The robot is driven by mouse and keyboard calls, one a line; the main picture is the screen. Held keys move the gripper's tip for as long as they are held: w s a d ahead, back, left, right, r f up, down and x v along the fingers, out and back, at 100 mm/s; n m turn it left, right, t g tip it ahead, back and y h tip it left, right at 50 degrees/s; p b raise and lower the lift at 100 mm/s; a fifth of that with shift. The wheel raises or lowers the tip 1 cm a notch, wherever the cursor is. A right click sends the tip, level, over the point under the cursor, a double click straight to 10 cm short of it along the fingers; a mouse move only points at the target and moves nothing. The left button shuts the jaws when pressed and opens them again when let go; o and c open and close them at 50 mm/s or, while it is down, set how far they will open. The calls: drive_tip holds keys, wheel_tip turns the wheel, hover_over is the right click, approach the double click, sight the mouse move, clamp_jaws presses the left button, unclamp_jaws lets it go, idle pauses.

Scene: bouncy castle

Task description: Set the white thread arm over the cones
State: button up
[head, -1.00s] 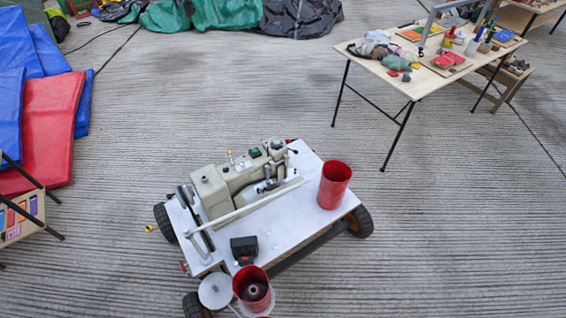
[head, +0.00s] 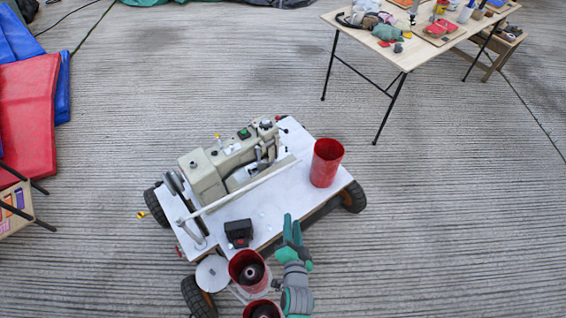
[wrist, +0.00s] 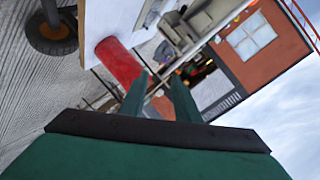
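The white thread arm (head: 246,188) is a thin pale bar lying diagonally over the cart, along the near side of the beige sewing machine (head: 207,170). Its left end is by an upright post. At the cart's near edge, a red can (head: 242,258) holds a dark thread cone (head: 253,272). A second red can (head: 250,307) with a dark cone is partly cut off below it. My gripper (head: 291,220) is over the cart's near right side, apart from the bar. In the wrist view its green fingers (wrist: 158,85) are spread with nothing between them.
A tall red cylinder (head: 326,163) stands on the right of the white cart top (head: 272,205). A black box (head: 239,232) sits near the front edge. A cluttered wooden table (head: 400,50) is at upper right. Red and blue mats (head: 28,120) lie at left. Open concrete surrounds the cart.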

sight(284, 168)
drive_tip(key=w+a+f+m+y, duration=0.1)
drive_tip(key=w+m, duration=0.1)
drive_tip(key=w, duration=1.1)
drive_tip(key=w+a+f+m, duration=0.1)
drive_tip(key=w+a+m, duration=0.1)
drive_tip(key=w, duration=1.1)
drive_tip(key=shift+w+a+f+m+y, duration=0.15)
drive_tip(key=shift+w+m+y, duration=0.1)
drive_tip(key=shift+m+y, duration=0.15)
clamp_jaws()
